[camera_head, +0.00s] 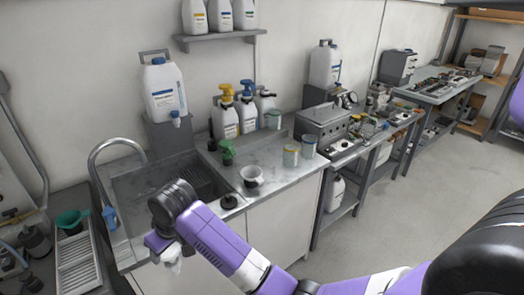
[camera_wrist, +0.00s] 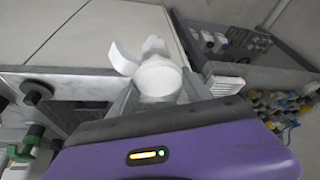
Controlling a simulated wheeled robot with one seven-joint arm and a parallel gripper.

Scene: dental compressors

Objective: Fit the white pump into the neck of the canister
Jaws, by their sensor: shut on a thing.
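My gripper (camera_wrist: 159,88) is shut on the white pump (camera_wrist: 156,72), whose round body sits between the two fingers in the wrist view. A curved white spout-like part stands out at its upper left. In the head view my gripper (camera_head: 162,248) is low in front of the counter, with a bit of the white pump (camera_head: 173,261) showing below it. Several white canisters are in view: one on a stand behind the sink (camera_head: 164,88), one at the back right (camera_head: 325,64), and one on a low shelf (camera_head: 334,190). I cannot tell which one takes the pump; no open neck is clear.
Open floor (camera_head: 400,215) is at right.

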